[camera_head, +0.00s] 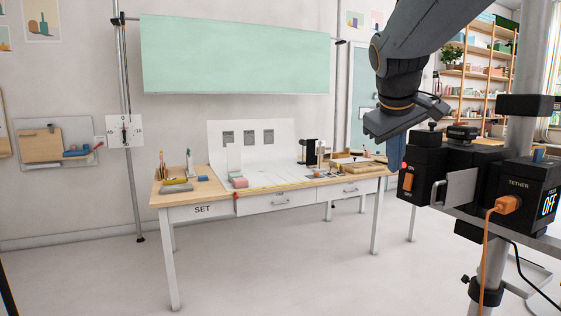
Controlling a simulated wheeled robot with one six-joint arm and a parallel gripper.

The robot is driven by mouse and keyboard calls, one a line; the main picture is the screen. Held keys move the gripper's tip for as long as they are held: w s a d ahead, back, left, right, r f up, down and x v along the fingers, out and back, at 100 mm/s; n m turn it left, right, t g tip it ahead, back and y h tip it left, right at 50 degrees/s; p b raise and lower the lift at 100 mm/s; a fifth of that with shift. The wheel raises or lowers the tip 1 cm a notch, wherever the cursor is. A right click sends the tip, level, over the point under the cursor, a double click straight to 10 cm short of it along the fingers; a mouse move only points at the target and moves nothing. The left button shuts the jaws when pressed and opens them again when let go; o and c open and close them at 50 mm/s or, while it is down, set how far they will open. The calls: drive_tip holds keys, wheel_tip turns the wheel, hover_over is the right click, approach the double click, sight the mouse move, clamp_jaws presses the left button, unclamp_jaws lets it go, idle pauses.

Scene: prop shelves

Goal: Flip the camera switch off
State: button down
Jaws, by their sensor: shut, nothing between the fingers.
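The black camera rig (428,160) stands on a grey stand at the right. An orange switch (407,181) shows on the left part of its body; its position is hard to tell. My gripper (395,126) hangs from the arm just above and left of the camera. It is shut and holds nothing. It appears apart from the orange switch; its fingertips are hard to make out.
An orange cable (507,205) plugs in beside the TETHER label and hangs down with a black cable. A silver plate (461,189) juts from the camera's front. A table (200,212) with small props stands behind at the left. The floor between is clear.

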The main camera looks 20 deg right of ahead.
sight(406, 184)
drive_tip(key=shift+w+d+f+p, duration=0.4)
drive_tip(key=shift+w+d+f, duration=0.2)
drive_tip(key=shift+d+f, duration=0.65)
drive_tip(key=shift+w+d+f+p, duration=0.35)
drive_tip(key=shift+w+d+f, duration=0.25)
drive_tip(key=shift+d+f, duration=0.6)
drive_tip(key=shift+w+d+f+p, duration=0.4)
drive_tip(key=shift+w+d+f, duration=0.2)
drive_tip(key=shift+d+f, duration=0.65)
drive_tip(key=shift+d+f, duration=0.25)
drive_tip(key=shift+d, duration=0.1)
drive_tip(key=shift+a, duration=0.1)
drive_tip(key=shift+r+p, duration=0.15)
drive_tip(key=shift+p, duration=0.15)
